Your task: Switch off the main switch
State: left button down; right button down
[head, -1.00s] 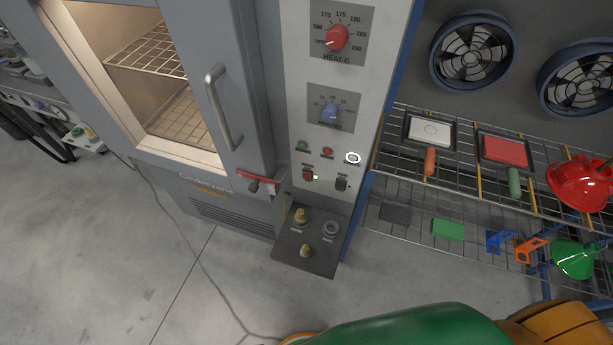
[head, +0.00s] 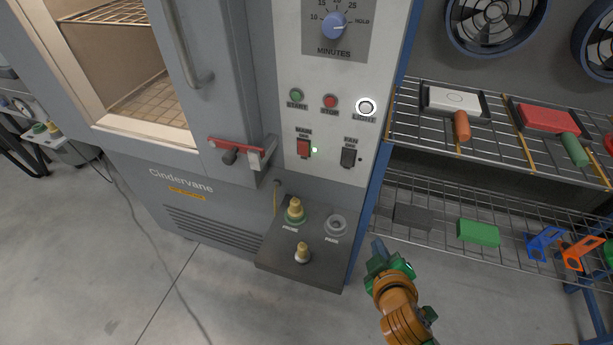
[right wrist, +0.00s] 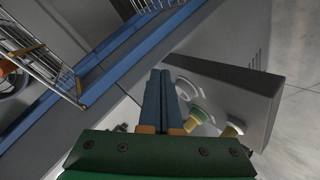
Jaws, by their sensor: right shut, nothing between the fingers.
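My right gripper (head: 379,248) is shut and empty, below and to the right of the switch, by the blue edge of the cabinet and apart from the panel. In the right wrist view its two blue fingers (right wrist: 161,100) lie together, near the grey shelf with the fittings. The main switch does not show in that view. My left gripper is in neither view.
A black fan switch (head: 348,157) sits right of the main switch, below start, stop and light buttons. A grey shelf (head: 278,262) with brass and grey fittings juts out under the panel. A wire rack (head: 430,188) stands at the right. The oven door (head: 215,110) is at the left.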

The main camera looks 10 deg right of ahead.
jog(key=w+a+r+n+t+y, duration=0.3)
jog(key=a+r+n+t+y, duration=0.4)
jog(key=a+r+n, duration=0.4)
jog(key=n+y, duration=0.1)
jog(key=n, duration=0.3)
jog(key=shift+w+a+r+n+t+y, duration=0.15)
jog(key=shift+w+n+t+y, duration=0.15)
jog(key=shift+n, duration=0.1)
jog(key=p, duration=0.3)
send_near(298, 145)
jog(key=w+a, duration=0.2)
jog(key=a, duration=0.2)
jog(key=shift+w+d+r, duration=0.15)
jog(key=shift+w+d, duration=0.45)
jog(key=shift+w, duration=0.3)
jog(key=shift+w+d+r, duration=0.1)
jog(key=shift+w+d, duration=0.5)
jog(key=shift+w, duration=0.3)
